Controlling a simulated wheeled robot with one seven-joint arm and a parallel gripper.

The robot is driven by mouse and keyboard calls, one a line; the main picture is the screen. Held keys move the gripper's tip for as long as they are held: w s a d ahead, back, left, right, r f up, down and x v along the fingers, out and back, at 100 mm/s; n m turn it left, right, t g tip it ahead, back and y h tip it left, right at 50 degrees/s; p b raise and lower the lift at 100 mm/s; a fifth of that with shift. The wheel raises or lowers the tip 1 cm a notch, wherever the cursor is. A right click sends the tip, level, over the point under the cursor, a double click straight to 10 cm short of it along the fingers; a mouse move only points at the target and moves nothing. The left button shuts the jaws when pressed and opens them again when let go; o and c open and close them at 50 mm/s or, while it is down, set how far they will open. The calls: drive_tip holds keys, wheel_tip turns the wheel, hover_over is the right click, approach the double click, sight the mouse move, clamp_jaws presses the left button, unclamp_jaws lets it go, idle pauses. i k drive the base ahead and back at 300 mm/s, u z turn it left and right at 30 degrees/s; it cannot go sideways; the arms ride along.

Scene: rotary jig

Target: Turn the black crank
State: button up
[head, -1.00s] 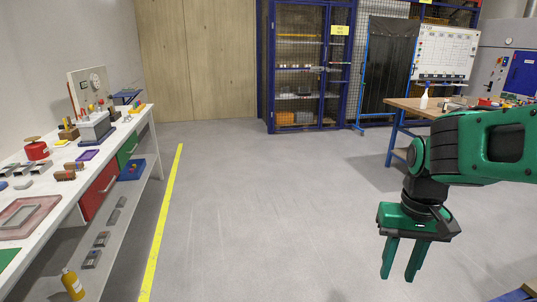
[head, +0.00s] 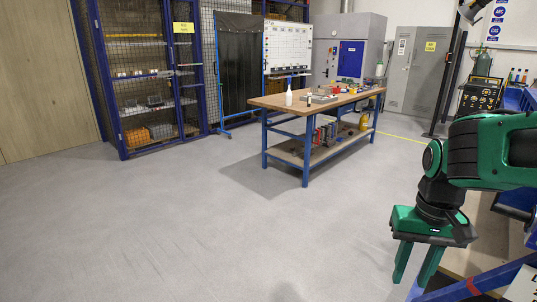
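I cannot make out a black crank in the head view. My green gripper (head: 413,270) hangs at the lower right, pointing down. Its two fingers are apart with nothing between them, over the floor. A wooden-topped workbench (head: 275,101) with blue legs stands ahead, right of centre, well away from the gripper.
Open grey floor (head: 180,220) fills the left and middle. A blue mesh cabinet (head: 122,100) and a whiteboard (head: 288,46) stand behind. A blue-framed bench with a red-marked bar (head: 470,288) is close at the lower right, near my gripper.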

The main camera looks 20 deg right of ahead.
sight(516, 214)
drive_tip(key=z, duration=0.5)
drive_tip(key=i, duration=0.95)
drive_tip(key=z, duration=0.5)
